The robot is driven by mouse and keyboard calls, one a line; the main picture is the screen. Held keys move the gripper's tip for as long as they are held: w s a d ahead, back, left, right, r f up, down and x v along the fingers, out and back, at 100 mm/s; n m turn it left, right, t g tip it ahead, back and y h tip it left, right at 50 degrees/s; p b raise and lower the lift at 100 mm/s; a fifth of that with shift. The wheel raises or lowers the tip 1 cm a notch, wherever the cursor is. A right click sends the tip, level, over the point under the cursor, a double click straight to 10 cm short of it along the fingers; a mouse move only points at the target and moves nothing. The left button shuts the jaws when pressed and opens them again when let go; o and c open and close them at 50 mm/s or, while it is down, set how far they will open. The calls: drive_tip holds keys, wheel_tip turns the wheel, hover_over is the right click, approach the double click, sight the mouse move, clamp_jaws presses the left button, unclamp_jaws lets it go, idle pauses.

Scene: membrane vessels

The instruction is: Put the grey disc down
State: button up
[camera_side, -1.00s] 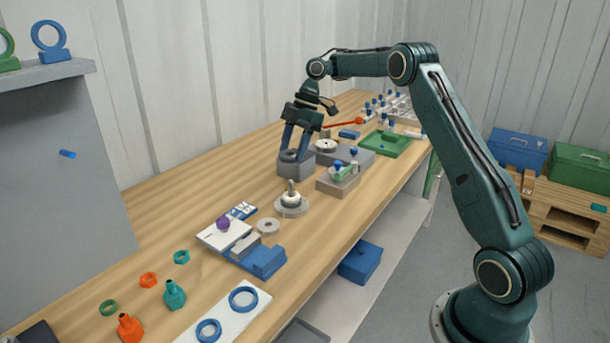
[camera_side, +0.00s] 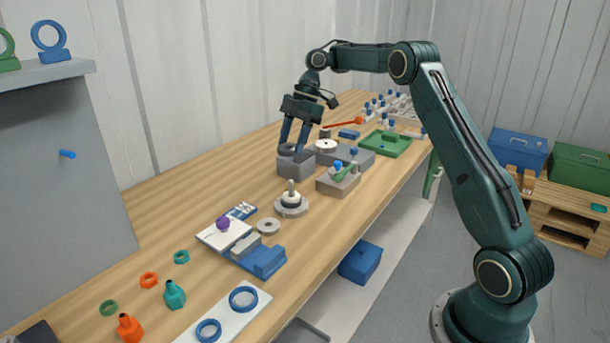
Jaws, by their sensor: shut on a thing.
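The grey disc (camera_side: 287,149) is between the finger ends of my gripper (camera_side: 293,148), which is shut on it. My gripper points down over the grey open box (camera_side: 296,168) on the bench. The disc is at about the height of the box's rim, toward its back left. Whether the disc touches the box cannot be told from this view.
A round base with a post (camera_side: 291,203) is in front. A white-topped disc (camera_side: 326,146) stands close behind. Bare bench lies to the left.

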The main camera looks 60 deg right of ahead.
drive_tip(key=s+a+r, duration=0.2)
drive_tip(key=s+a, duration=0.2)
drive_tip(key=a, duration=0.1)
hover_over(300, 244)
drive_tip(key=d, duration=0.1)
drive_tip(key=shift+s+d+f, duration=0.1)
drive_tip(key=shift+s, duration=0.15)
wheel_tip(300, 244, down, 16)
drive_tip(key=shift+r, duration=0.15)
idle(0.6)
drive_tip(key=shift+f, duration=2.15)
drive_tip(key=shift+f, duration=0.2)
